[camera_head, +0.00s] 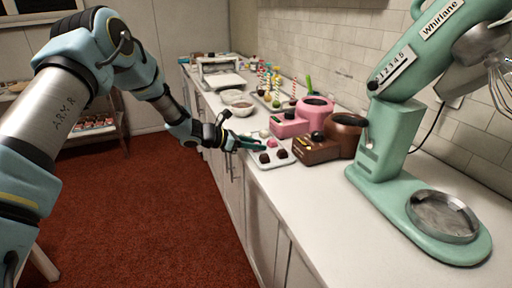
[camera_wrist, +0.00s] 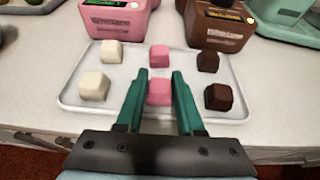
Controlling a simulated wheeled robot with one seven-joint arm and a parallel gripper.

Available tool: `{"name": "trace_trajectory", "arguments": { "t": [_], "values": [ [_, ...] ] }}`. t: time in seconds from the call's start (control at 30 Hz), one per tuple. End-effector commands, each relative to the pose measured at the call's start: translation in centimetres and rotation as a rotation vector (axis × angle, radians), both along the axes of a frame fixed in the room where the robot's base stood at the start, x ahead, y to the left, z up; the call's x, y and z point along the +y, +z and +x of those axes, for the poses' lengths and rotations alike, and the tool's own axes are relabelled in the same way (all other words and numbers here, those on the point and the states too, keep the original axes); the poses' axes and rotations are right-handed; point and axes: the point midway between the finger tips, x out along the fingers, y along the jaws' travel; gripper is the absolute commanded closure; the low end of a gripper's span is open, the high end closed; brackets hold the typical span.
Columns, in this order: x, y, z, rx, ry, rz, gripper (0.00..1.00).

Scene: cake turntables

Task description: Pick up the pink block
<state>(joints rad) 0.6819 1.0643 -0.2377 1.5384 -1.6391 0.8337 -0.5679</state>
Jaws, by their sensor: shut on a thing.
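My gripper (camera_wrist: 159,78) is shut on the nearer pink block (camera_wrist: 160,92), with one green finger on each side of it. A second pink block (camera_wrist: 159,56) sits just beyond the fingertips on the pale tray (camera_wrist: 125,72). In the head view my gripper (camera_head: 262,144) reaches over the left edge of the tray; the held block is hidden by the fingers there. I cannot tell whether the held block still touches the tray.
White blocks (camera_wrist: 94,86) lie left of the gripper and dark brown blocks (camera_wrist: 218,97) right. A pink machine (camera_wrist: 120,18) and a brown machine (camera_wrist: 216,24) stand behind the tray. A green mixer (camera_head: 385,150) stands on the counter (camera_head: 325,205), whose front part is clear.

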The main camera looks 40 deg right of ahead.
Motion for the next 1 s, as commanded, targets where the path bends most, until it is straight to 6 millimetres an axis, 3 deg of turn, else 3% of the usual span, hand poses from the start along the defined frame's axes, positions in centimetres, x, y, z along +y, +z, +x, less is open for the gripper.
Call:
{"name": "trace_trajectory", "arguments": {
  "t": [0.23,0.63,1.0],
  "values": [
    [0.0,1.5,0.1,-0.003,-0.001,-0.003,1.0],
    [0.0,8.7,0.0,-0.003,-0.001,-0.002,1.0],
    [0.0,10.0,0.0,0.0,0.0,0.0,1.0]
  ]
}}
